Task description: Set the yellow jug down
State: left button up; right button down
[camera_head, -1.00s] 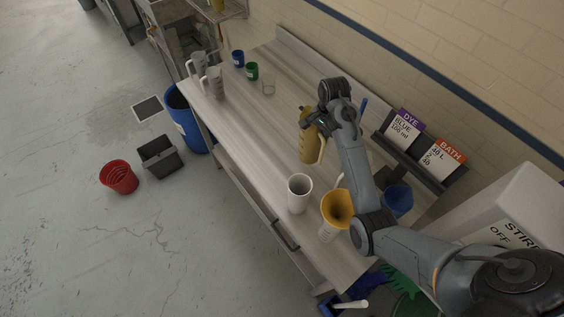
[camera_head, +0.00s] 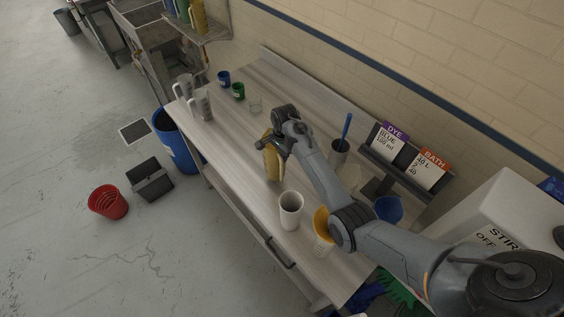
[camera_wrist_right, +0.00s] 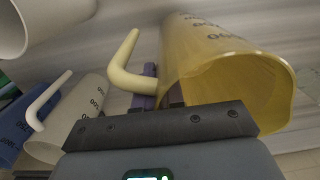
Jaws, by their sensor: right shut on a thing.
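The yellow jug (camera_head: 272,160) is in my right gripper (camera_head: 286,146), over the middle of the long wooden-topped table. In the right wrist view the jug (camera_wrist_right: 228,75) fills the upper right, its open mouth toward the camera and its pale yellow handle (camera_wrist_right: 125,65) to the left. The right gripper's fingers (camera_wrist_right: 162,92) are shut on the jug near its handle. In the head view the jug looks roughly upright, but I cannot tell whether its base touches the table. The left gripper is not in view.
A white cup (camera_head: 290,210), a yellow funnel (camera_head: 322,226) and a blue jug (camera_head: 388,208) stand nearer. A grey pot (camera_head: 339,152) and a sign stand (camera_head: 405,165) are along the wall. Pale jugs (camera_head: 202,106) and small cups (camera_head: 238,91) stand at the far end. Bare tabletop lies between.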

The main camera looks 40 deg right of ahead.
jog(key=shift+f, duration=2.05)
jog(key=c, duration=1.2)
grip_release()
jog(key=shift+c, duration=0.2)
jog(key=r, duration=1.1)
jog(key=shift+s+d+r, duration=0.1)
jog(key=shift+d+r, duration=0.1)
jog(key=shift+r, duration=0.35)
